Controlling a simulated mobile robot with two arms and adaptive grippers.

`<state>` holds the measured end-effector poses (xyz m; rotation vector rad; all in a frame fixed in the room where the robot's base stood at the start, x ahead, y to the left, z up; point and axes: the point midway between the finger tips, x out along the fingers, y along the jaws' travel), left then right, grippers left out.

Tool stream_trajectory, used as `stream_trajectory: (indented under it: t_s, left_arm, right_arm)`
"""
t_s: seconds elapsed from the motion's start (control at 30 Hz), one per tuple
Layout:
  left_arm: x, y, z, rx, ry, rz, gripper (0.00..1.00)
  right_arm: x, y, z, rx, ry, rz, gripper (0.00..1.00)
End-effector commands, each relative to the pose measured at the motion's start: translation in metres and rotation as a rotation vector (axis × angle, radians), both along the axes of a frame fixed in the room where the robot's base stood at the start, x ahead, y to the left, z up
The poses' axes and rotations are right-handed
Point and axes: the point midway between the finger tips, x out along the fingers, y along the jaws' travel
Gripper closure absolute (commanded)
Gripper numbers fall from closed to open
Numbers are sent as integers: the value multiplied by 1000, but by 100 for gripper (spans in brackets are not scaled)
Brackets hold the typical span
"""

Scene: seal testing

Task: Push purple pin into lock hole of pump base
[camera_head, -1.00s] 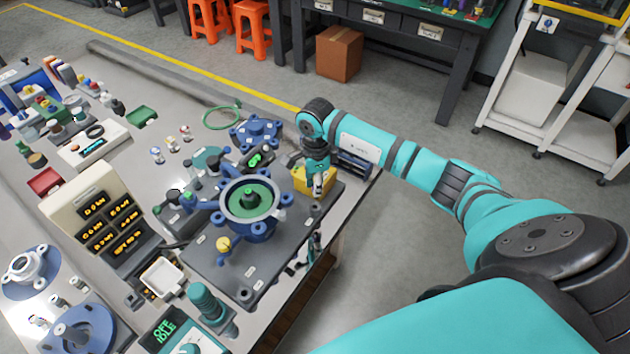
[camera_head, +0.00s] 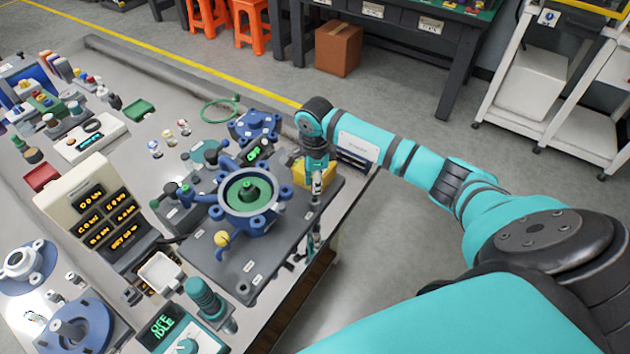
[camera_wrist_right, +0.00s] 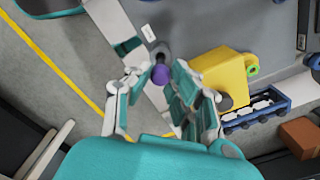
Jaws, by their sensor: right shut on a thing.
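The pump base is a dark grey plate (camera_head: 258,262) carrying a blue pump housing (camera_head: 262,222) with a green centre. My right gripper (camera_head: 316,198) points down over the plate's right edge, beside a yellow block (camera_head: 301,173). In the right wrist view its fingers (camera_wrist_right: 161,84) are closed around the purple pin (camera_wrist_right: 160,75). A dark grey round socket (camera_wrist_right: 160,50) sits at the pin's far end, near a white label on the plate. I cannot tell how deep the pin sits in it. The pin is too small to make out in the head view. My left gripper is out of view.
The yellow block (camera_wrist_right: 222,75) and a blue rack (camera_wrist_right: 256,108) stand close to the right gripper in the wrist view. A display panel (camera_head: 95,210) and a white tray (camera_head: 160,272) are to the left. Open floor lies beyond the table's right edge.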

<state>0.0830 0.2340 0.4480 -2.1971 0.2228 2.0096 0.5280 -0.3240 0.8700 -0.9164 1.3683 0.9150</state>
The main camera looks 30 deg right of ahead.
Motion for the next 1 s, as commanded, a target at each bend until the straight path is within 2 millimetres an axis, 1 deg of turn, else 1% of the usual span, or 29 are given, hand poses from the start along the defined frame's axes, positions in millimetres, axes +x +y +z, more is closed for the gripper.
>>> stream_trajectory:
  t_s: [0.03,0.33,0.77,1.0]
  left_arm:
    - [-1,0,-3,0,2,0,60]
    - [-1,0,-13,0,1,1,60]
    - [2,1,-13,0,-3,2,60]
    - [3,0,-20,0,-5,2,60]
  right_arm:
    - [0,0,-3,0,0,0,100]
    - [0,0,-14,0,-1,-1,100]
    - [0,0,-15,0,-1,-1,100]
    - [0,-1,-22,-1,-1,0,100]
